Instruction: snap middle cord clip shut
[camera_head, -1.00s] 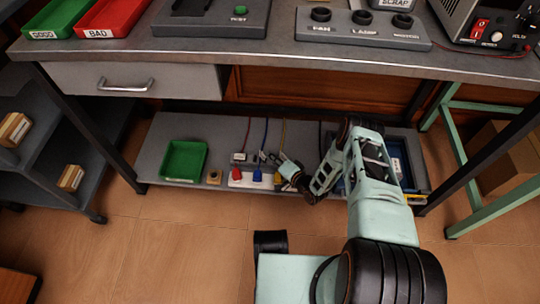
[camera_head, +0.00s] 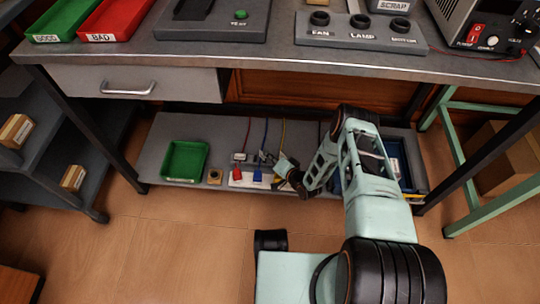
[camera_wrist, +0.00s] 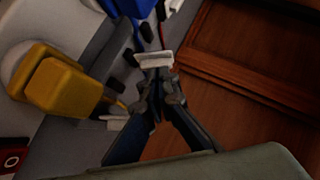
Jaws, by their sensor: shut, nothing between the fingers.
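In the wrist view the middle cord clip appears as a small pale plate (camera_wrist: 154,59) by the blue cord (camera_wrist: 146,30). My gripper (camera_wrist: 155,88) is shut and empty, its fingertips right at the plate's near edge. I cannot tell whether they touch it, or whether the clip is fully closed. Another pale clip (camera_wrist: 116,118) sits beside the yellow plug's cord. In the head view my gripper (camera_head: 266,158) reaches over the lower shelf, behind the power strip (camera_head: 248,181), and partly hides the clips there.
A red plug (camera_head: 238,173) and blue plug (camera_head: 258,174) stand in the strip; the yellow plug (camera_wrist: 58,86) is close beside my gripper. A green tray (camera_head: 185,161) lies on the shelf's left. A wooden back panel (camera_wrist: 250,55) rises behind. The tabletop (camera_head: 270,58) overhangs the shelf.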

